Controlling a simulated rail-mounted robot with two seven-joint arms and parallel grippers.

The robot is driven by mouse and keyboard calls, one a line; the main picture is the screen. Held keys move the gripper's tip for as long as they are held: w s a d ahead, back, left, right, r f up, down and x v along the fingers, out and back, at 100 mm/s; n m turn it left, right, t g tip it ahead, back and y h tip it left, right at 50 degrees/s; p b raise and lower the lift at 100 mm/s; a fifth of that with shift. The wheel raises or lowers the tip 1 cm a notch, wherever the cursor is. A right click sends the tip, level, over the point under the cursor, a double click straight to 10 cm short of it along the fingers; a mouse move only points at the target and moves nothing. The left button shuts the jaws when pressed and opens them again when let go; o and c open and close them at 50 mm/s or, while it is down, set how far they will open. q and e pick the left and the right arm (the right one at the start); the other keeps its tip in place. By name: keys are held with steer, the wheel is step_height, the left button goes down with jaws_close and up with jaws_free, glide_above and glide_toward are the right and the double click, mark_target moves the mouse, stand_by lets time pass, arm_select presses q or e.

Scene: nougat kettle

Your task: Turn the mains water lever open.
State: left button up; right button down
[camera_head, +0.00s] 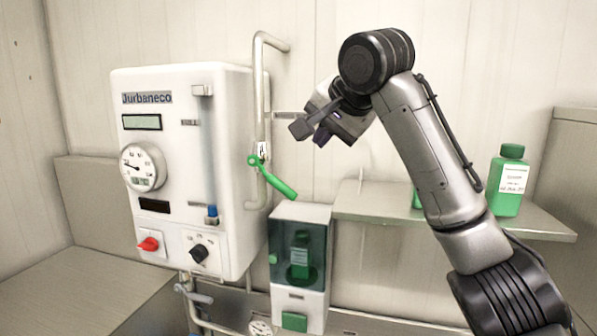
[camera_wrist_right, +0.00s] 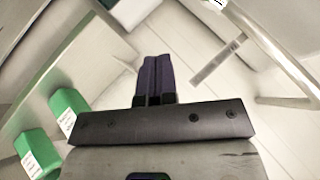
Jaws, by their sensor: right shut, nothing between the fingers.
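A green lever (camera_head: 272,176) is mounted on the grey vertical pipe (camera_head: 260,100) beside the white kettle unit. Its handle slants down to the right from the pivot. A smaller grey lever (camera_head: 197,294) sits on the pipework below the unit. No label shows which of them is the mains water lever. My right gripper (camera_head: 321,136) is up and to the right of the green lever, apart from it. Its dark purple fingers are together and empty in the right wrist view (camera_wrist_right: 155,78). My left gripper is in neither view.
The white unit (camera_head: 170,90) carries a gauge (camera_head: 142,167), a red knob (camera_head: 148,244) and a black knob (camera_head: 199,253). A dispenser (camera_head: 299,215) stands below the green lever. A shelf (camera_head: 545,228) holds green bottles (camera_head: 509,180), partly behind my right arm.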

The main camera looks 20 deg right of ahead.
steer(key=p, duration=0.4)
glide_above(294, 195)
steer(key=s+d, duration=0.1)
steer(key=d, duration=0.1)
step_height(294, 195, down, 6)
steer(key=shift+w+a+f+p, duration=0.15)
steer(key=shift+a+f+p, duration=0.2)
steer(key=shift+f, duration=0.3)
steer(key=shift+w+a+f+p, duration=0.2)
steer(key=shift+a+f+p, duration=0.15)
steer(key=shift+f, duration=0.3)
steer(key=shift+w+a+f+p, duration=0.15)
steer(key=shift+a+f+p, duration=0.2)
steer(key=shift+f, duration=0.3)
